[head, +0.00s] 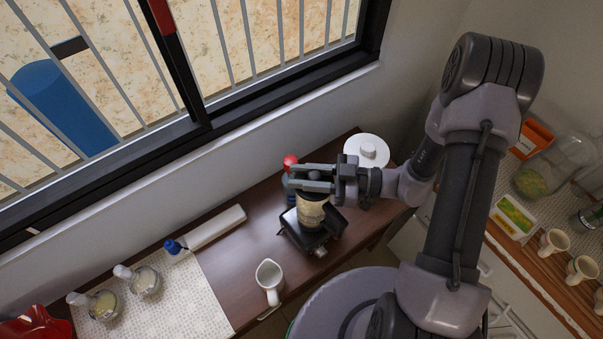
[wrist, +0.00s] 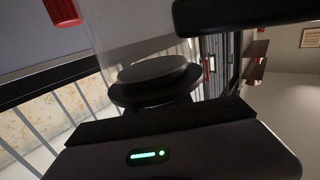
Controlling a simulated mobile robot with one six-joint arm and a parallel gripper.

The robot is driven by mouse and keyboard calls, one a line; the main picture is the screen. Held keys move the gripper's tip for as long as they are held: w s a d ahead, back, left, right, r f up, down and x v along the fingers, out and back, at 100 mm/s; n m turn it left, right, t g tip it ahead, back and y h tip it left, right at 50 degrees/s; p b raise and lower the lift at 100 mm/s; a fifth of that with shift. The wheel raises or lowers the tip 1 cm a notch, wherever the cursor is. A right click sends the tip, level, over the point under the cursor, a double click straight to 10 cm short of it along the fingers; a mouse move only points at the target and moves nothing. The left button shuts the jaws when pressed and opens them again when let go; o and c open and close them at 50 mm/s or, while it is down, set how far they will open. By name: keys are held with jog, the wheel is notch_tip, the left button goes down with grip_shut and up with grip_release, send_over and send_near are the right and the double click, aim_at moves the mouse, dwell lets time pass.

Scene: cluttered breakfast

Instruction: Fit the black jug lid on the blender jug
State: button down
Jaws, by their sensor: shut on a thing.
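The blender jug (head: 311,211), pale and see-through, stands on its black base (head: 300,238) on the brown table in the head view. My gripper (head: 308,178) is directly over the jug's top, its fingers pointing left. It is shut on the black jug lid (head: 314,175), whose dark top shows between the fingers. In the wrist view the round, stepped black lid (wrist: 155,78) shows close up beside the fingers. The fingers hide the jug's rim, so I cannot tell whether the lid touches it.
A red-topped bottle (head: 290,162) stands close behind my gripper. A white lidded pot (head: 366,151) is to the right at the back.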

jog(key=shift+f, duration=0.6)
jog(key=c, duration=1.1)
grip_release()
jog(key=shift+o, duration=0.2)
notch_tip(320, 180, up, 3)
jog(key=p, duration=0.3)
jog(key=shift+r, duration=0.2)
jog(key=shift+f, duration=0.15)
